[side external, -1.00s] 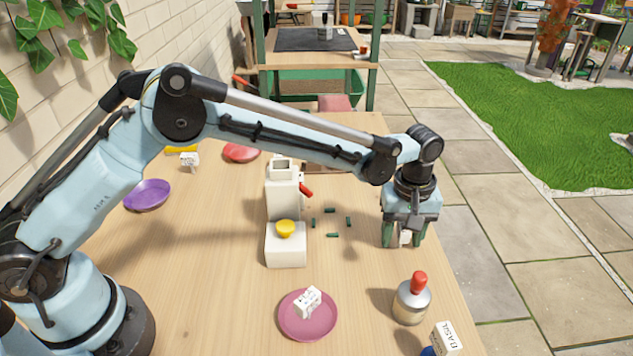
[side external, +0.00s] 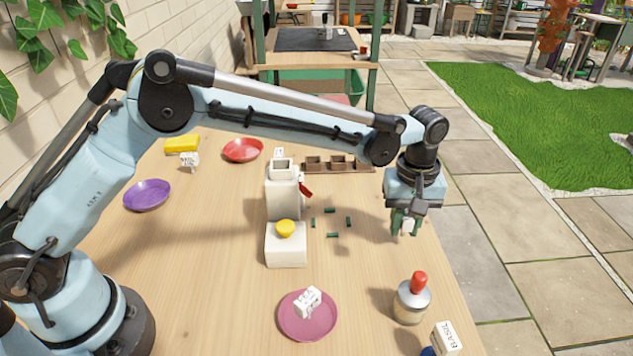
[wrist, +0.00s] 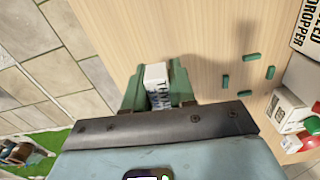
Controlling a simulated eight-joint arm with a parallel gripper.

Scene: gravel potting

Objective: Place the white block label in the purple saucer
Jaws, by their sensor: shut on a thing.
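My gripper (side external: 407,224) is at the right edge of the table, shut on a white block label (side external: 408,226) and holding it above the tabletop. In the wrist view the label (wrist: 156,76) shows between the green fingers, with dark lettering on its side. The purple saucer (side external: 146,195) lies at the left of the table, far from my gripper, and looks empty. A second white block label (side external: 308,301) lies in the pink-mauve saucer (side external: 291,329) at the front. Another white block (side external: 189,160) stands at the back left beside a yellow block.
A white dispenser (side external: 283,195) with a yellow dome stands mid-table between my gripper and the purple saucer. Small green pegs (side external: 333,235) lie beside it. A red saucer (side external: 243,150), a brown tray (side external: 338,166), a red-topped bottle (side external: 411,300) and a BASIL block (side external: 446,337) are also there.

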